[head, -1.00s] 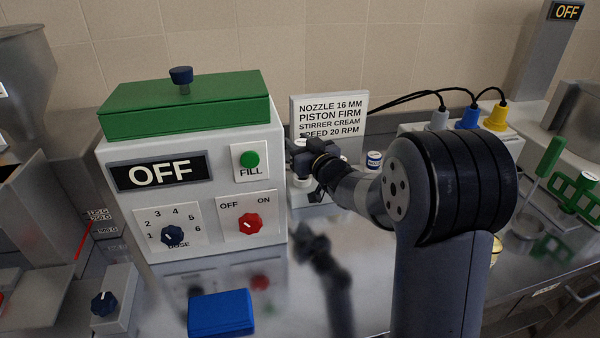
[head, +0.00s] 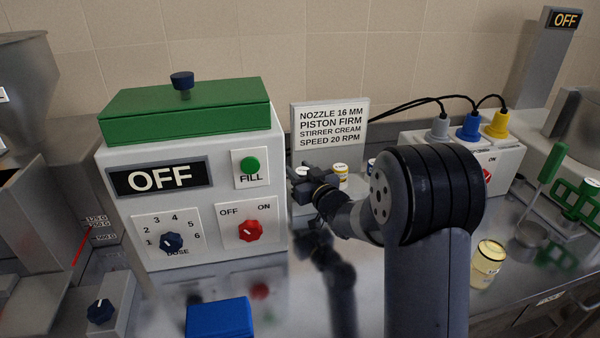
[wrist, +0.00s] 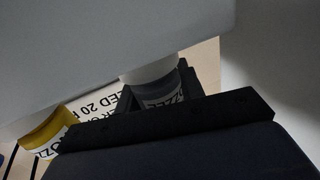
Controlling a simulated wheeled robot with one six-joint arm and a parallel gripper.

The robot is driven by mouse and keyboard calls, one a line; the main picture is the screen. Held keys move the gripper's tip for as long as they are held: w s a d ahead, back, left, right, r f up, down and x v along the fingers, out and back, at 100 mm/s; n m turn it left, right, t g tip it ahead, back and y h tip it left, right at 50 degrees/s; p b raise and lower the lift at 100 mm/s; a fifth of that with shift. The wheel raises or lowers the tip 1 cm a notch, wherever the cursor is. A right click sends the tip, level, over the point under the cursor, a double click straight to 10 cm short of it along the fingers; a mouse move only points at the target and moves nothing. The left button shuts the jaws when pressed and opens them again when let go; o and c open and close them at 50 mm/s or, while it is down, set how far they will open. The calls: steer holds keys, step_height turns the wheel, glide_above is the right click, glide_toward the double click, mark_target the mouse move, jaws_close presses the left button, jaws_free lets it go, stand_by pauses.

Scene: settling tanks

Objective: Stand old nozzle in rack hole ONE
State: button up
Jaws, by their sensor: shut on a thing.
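My gripper (head: 297,180) is beside the right side of the white filling machine (head: 190,215), low in front of the sign. In the wrist view my gripper (wrist: 155,100) is shut on a nozzle (wrist: 162,94) with a white upper part and a grey band with dark lettering. The nozzle's top meets a pale grey surface above; I cannot tell if they touch. A yellow nozzle (wrist: 45,135) with lettering shows to the left in the wrist view. Small nozzles with yellow (head: 341,170) and blue (head: 371,165) labels stand behind my gripper. The rack's hole numbers are not readable.
The sign (head: 330,125) stands behind my gripper. A box with grey, blue and yellow plugs (head: 468,128) is at the back right. A pale yellow jar (head: 487,263) stands at the right. A blue block (head: 220,317) lies in front of the machine.

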steer(key=shift+s+f+b, duration=0.2)
steer(key=shift+f+b, duration=0.15)
steer(key=shift+f, duration=0.35)
steer(key=o, duration=1)
steer(key=shift+f, duration=0.15)
steer(key=shift+w+r+p, duration=0.1)
steer(key=shift+r+p, duration=0.55)
steer(key=shift+p, duration=0.2)
steer(key=b+v, duration=0.1)
steer(key=v, duration=1)
steer(key=shift+s+d+r, duration=0.15)
steer(key=shift+s+r, duration=0.05)
steer(key=shift+s, duration=0.15)
steer(key=shift+w, duration=0.1)
steer(key=x, duration=1.1)
steer(key=shift+w+p, duration=0.3)
steer(key=shift+w, duration=0.05)
